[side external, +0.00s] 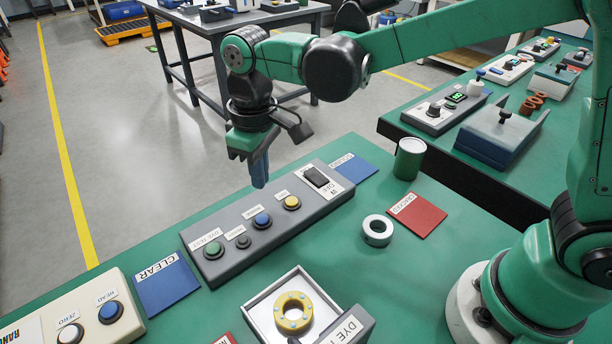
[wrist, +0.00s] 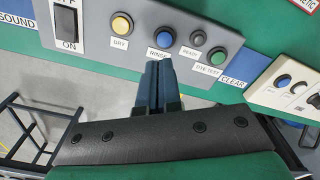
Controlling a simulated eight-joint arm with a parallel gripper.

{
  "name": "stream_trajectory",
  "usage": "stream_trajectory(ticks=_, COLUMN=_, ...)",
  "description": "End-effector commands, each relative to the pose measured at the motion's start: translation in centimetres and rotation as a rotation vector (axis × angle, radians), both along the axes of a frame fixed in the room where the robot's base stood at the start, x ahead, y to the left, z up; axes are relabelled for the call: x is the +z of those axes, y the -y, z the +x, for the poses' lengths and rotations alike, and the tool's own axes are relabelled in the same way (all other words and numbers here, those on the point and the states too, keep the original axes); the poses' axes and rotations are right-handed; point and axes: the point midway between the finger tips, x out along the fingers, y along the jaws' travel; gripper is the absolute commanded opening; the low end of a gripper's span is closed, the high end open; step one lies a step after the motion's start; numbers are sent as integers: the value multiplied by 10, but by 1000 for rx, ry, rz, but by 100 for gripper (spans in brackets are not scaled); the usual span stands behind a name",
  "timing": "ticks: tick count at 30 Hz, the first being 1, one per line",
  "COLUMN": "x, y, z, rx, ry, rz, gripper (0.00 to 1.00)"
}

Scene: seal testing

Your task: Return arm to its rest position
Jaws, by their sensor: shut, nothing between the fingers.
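My gripper (side external: 259,182) is shut and empty. It hangs fingers down, just beyond the far edge of the grey button panel (side external: 222,262). In the wrist view the two blue fingers (wrist: 158,72) lie together, with their tips by the RINSE label. The panel carries a green DYE TEST button (side external: 213,249), a small dark button, a blue button (side external: 262,221), a yellow button (side external: 291,202) and a black rocker switch (side external: 315,177). In the wrist view the switch (wrist: 66,24) shows ON. My fingers touch no button that I can see.
A yellow ring (side external: 283,323) sits in a white tray (side external: 259,300). A white ring (side external: 377,231), a green can (side external: 409,159), a red card (side external: 416,214) and blue cards (side external: 168,287) lie around the panel. A cream button box (side external: 85,299) stands at left. Open floor lies beyond the bench.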

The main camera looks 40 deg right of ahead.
Motion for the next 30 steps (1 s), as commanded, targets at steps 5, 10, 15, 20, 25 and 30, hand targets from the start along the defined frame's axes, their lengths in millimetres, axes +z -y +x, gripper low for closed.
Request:
stream_trajectory(ticks=5, x=24, y=38, z=-12, rx=-112, ry=118, rz=45, gripper=0)
stream_trajectory(ticks=10, x=40, y=81, z=-34, rx=-253, ry=277, rz=94, gripper=0)
stream_trajectory(ticks=15, x=42, y=115, z=-57, rx=-378, ry=433, rz=129, gripper=0)
stream_trajectory(ticks=20, x=37, y=134, z=-72, rx=-455, ry=537, rz=146, gripper=0)
stream_trajectory(ticks=25, x=34, y=141, z=-77, rx=-487, ry=582, rz=152, gripper=0)
stream_trajectory(ticks=30, x=34, y=141, z=-77, rx=-488, ry=585, rz=153, gripper=0)
